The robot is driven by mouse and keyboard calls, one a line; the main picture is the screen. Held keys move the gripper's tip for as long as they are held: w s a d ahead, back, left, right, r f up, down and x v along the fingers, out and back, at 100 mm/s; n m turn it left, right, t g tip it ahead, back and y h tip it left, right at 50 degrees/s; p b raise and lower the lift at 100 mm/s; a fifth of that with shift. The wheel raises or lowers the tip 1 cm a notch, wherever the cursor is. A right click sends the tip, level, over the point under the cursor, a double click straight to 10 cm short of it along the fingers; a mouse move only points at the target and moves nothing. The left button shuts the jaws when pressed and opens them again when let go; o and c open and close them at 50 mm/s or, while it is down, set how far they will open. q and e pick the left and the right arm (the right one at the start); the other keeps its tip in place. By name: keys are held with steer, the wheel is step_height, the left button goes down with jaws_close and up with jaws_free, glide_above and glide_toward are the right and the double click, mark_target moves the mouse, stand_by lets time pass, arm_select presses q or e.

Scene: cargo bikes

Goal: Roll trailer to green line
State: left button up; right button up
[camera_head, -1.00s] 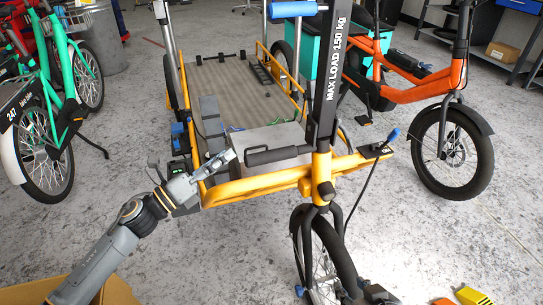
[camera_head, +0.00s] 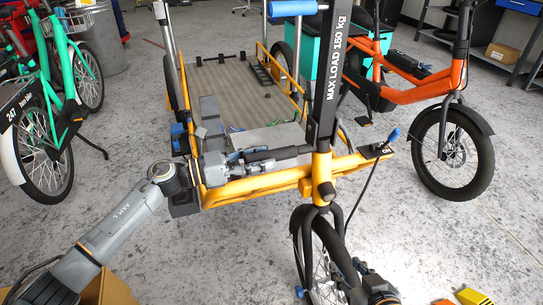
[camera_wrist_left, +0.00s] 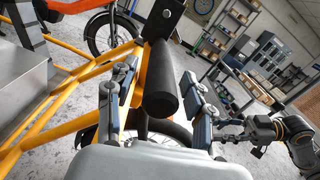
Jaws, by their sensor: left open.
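The trailer has a yellow frame (camera_head: 262,184), a flat brown deck (camera_head: 228,92) and a front wheel (camera_head: 322,262). A black post marked "MAX LOAD 150 kg" (camera_head: 331,75) rises at its front. A black handle grip (camera_head: 290,152) sticks out left from the post, and its round end shows large in the left wrist view (camera_wrist_left: 160,92). My left gripper (camera_head: 240,158) is at this grip. In the left wrist view its open fingers (camera_wrist_left: 158,80) stand on either side of the grip. My right gripper (camera_head: 362,270) is low beside the front wheel; its jaws are unclear. No green line shows.
An orange cargo bike (camera_head: 430,85) stands close on the right. Green bikes (camera_head: 65,90) stand on the left. A cardboard box (camera_head: 108,288) is at the bottom left, and yellow-orange objects (camera_head: 473,296) lie at the bottom right.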

mark_target(272, 156)
arm_select(q)
steer(key=shift+x, duration=1.5)
steer(key=shift+c, duration=0.2)
jaws_close()
